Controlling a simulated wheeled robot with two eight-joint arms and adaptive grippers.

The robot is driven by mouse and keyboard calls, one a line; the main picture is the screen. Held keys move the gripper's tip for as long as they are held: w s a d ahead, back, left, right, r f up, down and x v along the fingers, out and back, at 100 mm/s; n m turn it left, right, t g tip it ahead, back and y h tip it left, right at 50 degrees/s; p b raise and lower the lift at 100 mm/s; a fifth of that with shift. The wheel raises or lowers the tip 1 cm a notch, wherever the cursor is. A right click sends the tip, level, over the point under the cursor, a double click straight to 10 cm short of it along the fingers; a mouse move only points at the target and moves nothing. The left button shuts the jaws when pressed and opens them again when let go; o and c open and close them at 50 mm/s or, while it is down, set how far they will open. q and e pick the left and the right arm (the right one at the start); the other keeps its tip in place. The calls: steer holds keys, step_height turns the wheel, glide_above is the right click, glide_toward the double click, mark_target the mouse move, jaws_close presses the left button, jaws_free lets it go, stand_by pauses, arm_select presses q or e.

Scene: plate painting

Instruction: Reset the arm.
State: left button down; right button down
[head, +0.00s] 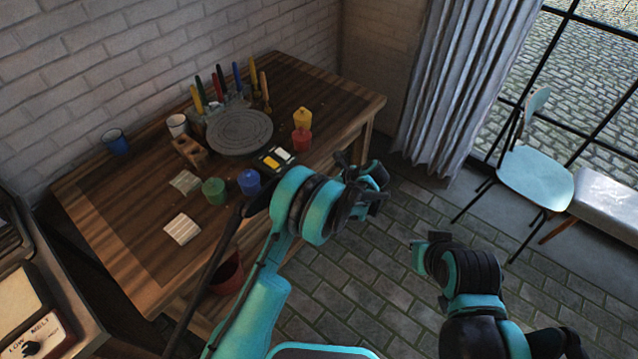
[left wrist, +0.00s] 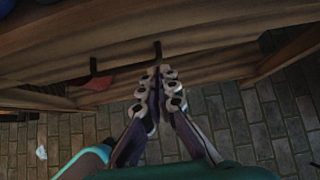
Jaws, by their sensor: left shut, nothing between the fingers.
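My left arm reaches up from the bottom of the head view. Its dark gripper (head: 368,184) is over the floor, just off the front right edge of the wooden table (head: 340,92). In the left wrist view the two fingers (left wrist: 159,74) meet at the tips, shut with nothing between them. They are in front of the table's wooden side (left wrist: 215,60), with the tiled floor below. My right arm (head: 468,272) is folded at the lower right, over the floor, holding nothing that I can see. I cannot make out its gripper.
The table carries a round grey turntable (head: 240,131), a blue cup (head: 116,141), several coloured tools, paint pots such as a green one (head: 214,191), and a small palette (head: 275,159). A light blue chair (head: 535,178) stands at right. The floor between is clear.

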arm_select(q)
steer(key=p+v, duration=0.1)
steer(key=v, duration=0.5)
steer(key=shift+d+r+p, duration=0.15)
steer(key=shift+d+p, duration=0.05)
steer(key=shift+p, duration=0.15)
